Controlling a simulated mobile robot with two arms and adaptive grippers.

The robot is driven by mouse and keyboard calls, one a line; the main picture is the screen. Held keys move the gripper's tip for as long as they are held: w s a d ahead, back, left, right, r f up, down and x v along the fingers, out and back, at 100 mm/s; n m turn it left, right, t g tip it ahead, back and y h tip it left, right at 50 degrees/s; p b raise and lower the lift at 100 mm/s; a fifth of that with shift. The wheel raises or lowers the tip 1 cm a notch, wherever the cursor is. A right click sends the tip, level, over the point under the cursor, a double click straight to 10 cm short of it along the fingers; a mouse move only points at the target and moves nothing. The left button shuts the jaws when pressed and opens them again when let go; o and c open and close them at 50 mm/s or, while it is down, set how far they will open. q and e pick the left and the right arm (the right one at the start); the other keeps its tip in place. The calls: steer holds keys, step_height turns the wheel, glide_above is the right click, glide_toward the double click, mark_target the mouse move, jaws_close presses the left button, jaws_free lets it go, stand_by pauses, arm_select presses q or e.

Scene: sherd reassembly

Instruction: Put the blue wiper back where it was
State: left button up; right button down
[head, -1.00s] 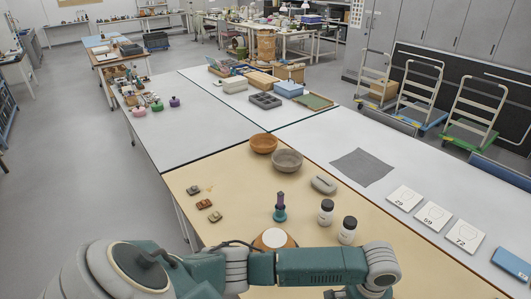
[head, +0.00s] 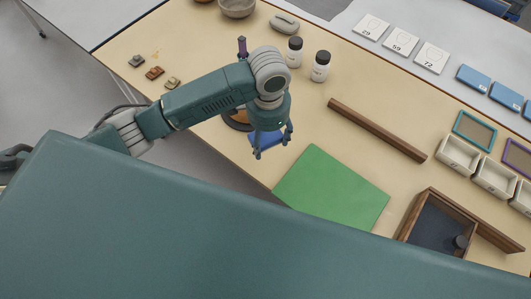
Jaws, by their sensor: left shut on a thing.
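The blue wiper (head: 266,138) shows between the fingers of my left gripper (head: 272,142) in the head view. The gripper points down and is shut on the wiper, beside the upper left corner of the green mat (head: 332,190). The gripper hides part of the wiper, and I cannot tell how high it is above the table. My right gripper is not in view.
A wooden bar (head: 377,130) lies right of the gripper. A wooden box (head: 430,228), pale bins (head: 457,153) and framed screens (head: 474,131) stand at the right. A round orange-brown thing (head: 236,120) is partly hidden behind the arm.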

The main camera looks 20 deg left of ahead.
arm_select(q)
glide_above(267, 161)
step_height(267, 161, down, 6)
steer(key=shift+r, duration=0.2)
steer(key=shift+f, duration=0.6)
step_height(267, 161, down, 4)
steer(key=shift+r+p, duration=0.25)
steer(key=shift+p, duration=0.05)
steer(key=shift+f, duration=0.2)
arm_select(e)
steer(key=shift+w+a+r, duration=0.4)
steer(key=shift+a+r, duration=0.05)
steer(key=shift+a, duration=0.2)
arm_select(q)
steer(key=shift+f, duration=0.15)
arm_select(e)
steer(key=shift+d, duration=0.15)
arm_select(q)
steer(key=o, duration=1.1)
step_height(267, 161, up, 12)
steer(key=shift+r+b, duration=0.2)
steer(key=shift+b, duration=0.15)
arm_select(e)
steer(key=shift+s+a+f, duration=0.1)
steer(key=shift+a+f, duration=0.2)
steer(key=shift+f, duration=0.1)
